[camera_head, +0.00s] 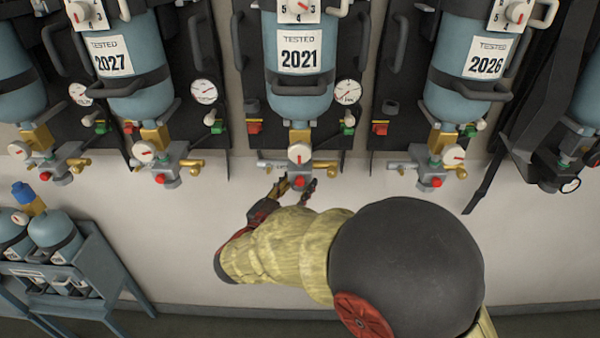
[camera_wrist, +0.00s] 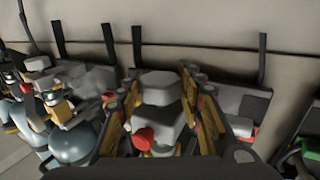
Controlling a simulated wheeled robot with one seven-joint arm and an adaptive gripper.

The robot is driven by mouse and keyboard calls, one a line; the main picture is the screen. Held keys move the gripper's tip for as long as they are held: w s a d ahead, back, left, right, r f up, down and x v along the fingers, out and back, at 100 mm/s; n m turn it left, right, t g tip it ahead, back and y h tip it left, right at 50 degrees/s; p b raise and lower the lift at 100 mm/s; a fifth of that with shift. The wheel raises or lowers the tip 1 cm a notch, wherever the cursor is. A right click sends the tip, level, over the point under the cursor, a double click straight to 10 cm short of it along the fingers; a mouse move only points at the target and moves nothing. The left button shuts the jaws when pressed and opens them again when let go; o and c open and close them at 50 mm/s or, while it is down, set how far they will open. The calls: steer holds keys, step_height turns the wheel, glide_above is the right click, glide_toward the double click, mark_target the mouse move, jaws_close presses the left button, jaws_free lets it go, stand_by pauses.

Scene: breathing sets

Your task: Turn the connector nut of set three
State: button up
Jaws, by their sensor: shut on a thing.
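The middle set, third from the left, has a blue cylinder (camera_head: 298,55) labelled 2021. Below it hang a brass neck (camera_head: 300,138), a small white gauge (camera_head: 300,153) and a grey connector with a red knob (camera_head: 300,182). My gripper (camera_head: 294,187) is at this connector, reaching up from below. In the wrist view its two yellow-and-dark fingers (camera_wrist: 160,115) stand on either side of the grey connector body (camera_wrist: 160,88), with the red knob (camera_wrist: 143,138) between them. The gripper is shut on the connector; the exact contact and the nut itself are hard to make out.
Neighbouring sets labelled 2027 (camera_head: 113,62) and 2026 (camera_head: 487,57) hang on either side, with similar connectors jutting out. A blue rack (camera_head: 105,265) with smaller cylinders stands at lower left. The pale wall (camera_head: 170,235) below the sets is clear.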

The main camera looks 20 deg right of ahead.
steer(key=m+g+h+p, duration=0.1)
steer(key=g, duration=0.1)
steer(key=m+g+h+p, duration=0.1)
steer(key=m+g+p, duration=0.1)
steer(key=m+g+h+p, duration=0.1)
steer(key=shift+w+a+r+m+g+h, duration=0.1)
steer(key=shift+w+r+m+g+h, duration=0.05)
steer(key=shift+r+m+g+h, duration=0.2)
steer(key=shift+f+m+g+h+p, duration=0.1)
steer(key=shift+m+g+h+p, duration=0.3)
steer(key=shift+m+g+p, duration=1.05)
steer(key=shift+f+m+g+h+p, duration=0.1)
steer(key=shift+m+g+h+p, duration=0.45)
steer(key=shift+g, duration=1.55)
steer(key=shift+m, duration=0.35)
steer(key=o, duration=1.1)
steer(key=shift+c, duration=0.2)
steer(key=shift+o, duration=0.5)
steer(key=shift+f, duration=0.1)
steer(key=shift+a, duration=0.1)
steer(key=a, duration=1.1)
steer(key=shift+a, duration=0.35)
